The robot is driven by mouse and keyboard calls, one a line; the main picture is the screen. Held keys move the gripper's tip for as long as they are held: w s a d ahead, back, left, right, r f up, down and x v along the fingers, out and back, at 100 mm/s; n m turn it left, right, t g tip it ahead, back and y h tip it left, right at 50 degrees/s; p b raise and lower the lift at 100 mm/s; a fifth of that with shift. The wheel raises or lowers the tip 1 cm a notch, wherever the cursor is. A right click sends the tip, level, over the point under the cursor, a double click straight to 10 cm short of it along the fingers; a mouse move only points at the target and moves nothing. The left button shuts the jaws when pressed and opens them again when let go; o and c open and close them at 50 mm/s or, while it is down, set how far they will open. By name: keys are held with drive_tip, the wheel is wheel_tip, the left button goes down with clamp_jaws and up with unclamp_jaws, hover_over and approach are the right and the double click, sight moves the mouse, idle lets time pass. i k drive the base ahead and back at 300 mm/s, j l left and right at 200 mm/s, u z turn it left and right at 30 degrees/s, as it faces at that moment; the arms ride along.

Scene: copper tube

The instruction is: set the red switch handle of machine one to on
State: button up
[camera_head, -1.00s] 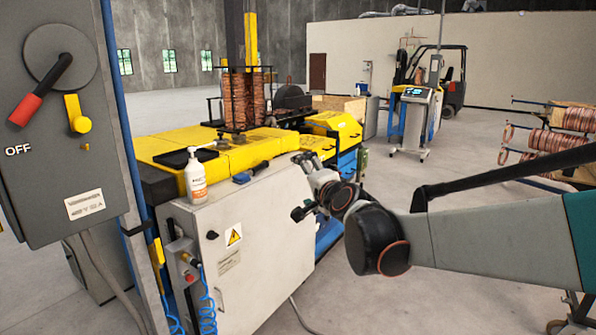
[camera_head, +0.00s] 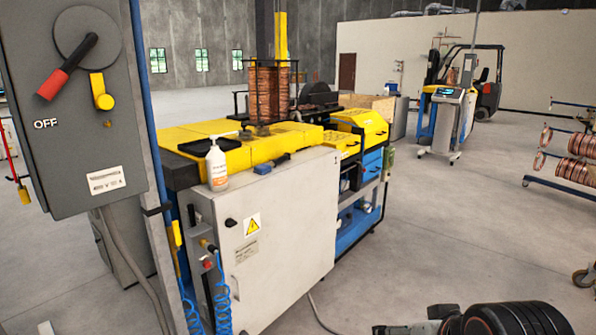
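The red switch handle (camera_head: 54,83) is on a round grey dial on the front of a dark grey electrical box (camera_head: 62,140) at the left. Its black lever slants from upper right to lower left, and the red grip is at the lower-left end, just above the white word OFF. Only dark and grey parts of my arm (camera_head: 515,318) show at the bottom right edge, far from the handle. My gripper's fingers are not visible.
A grey cabinet (camera_head: 290,240) and yellow machine top (camera_head: 200,140) stand right of the box, with a white bottle (camera_head: 217,165) on top. A blue post (camera_head: 147,110) runs beside the box. Blue coiled hoses (camera_head: 222,295) hang below.

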sight(55, 82)
drive_tip(key=u, duration=1.55)
